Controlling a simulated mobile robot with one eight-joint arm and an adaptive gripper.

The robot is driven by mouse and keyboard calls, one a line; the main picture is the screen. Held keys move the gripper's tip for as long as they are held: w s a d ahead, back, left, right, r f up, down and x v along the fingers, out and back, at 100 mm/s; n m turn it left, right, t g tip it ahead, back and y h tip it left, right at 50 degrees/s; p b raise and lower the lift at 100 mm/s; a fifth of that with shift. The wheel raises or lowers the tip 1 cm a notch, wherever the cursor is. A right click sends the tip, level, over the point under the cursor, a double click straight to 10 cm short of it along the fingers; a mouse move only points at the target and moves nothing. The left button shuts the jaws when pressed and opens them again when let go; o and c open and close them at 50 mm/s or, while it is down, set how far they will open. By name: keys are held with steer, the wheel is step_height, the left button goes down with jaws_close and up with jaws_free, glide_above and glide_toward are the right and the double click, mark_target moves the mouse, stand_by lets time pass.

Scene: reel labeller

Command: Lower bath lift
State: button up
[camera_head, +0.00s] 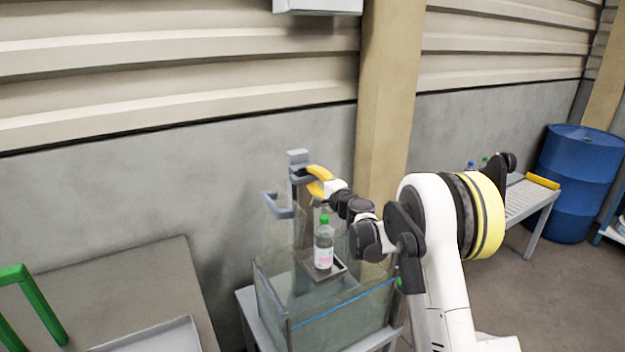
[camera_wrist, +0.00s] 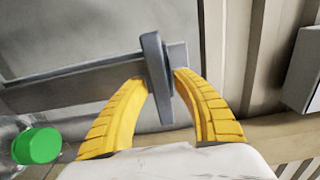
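The bath is a clear glass tank (camera_head: 345,318) with a blue line along its front. The lift has a grey upright post (camera_head: 300,205) at the back of the tank and a small platform (camera_head: 339,271) inside it. A clear bottle with a green cap (camera_head: 324,245) stands upright on the platform, near the tank's rim height. My gripper (camera_head: 318,180) is at the top of the post. In the wrist view its yellow fingers close on both sides of a grey lift handle (camera_wrist: 156,75). The bottle's green cap (camera_wrist: 37,146) shows at lower left there.
A grey table with a tray (camera_head: 150,338) and a green frame (camera_head: 30,300) stands at left. A bench (camera_head: 530,198) with bottles and a blue drum (camera_head: 578,180) are at right. A wall and a beige pillar (camera_head: 385,100) rise close behind the tank.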

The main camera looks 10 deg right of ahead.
mark_target(329, 252)
jaws_close()
steer(key=shift+f, duration=0.1)
step_height(329, 252, down, 22)
steer(key=b, duration=1)
steer(key=shift+o, duration=1.8)
jaws_free()
steer(key=shift+f, duration=0.1)
steer(key=shift+s, duration=0.1)
steer(key=v, duration=1.2)
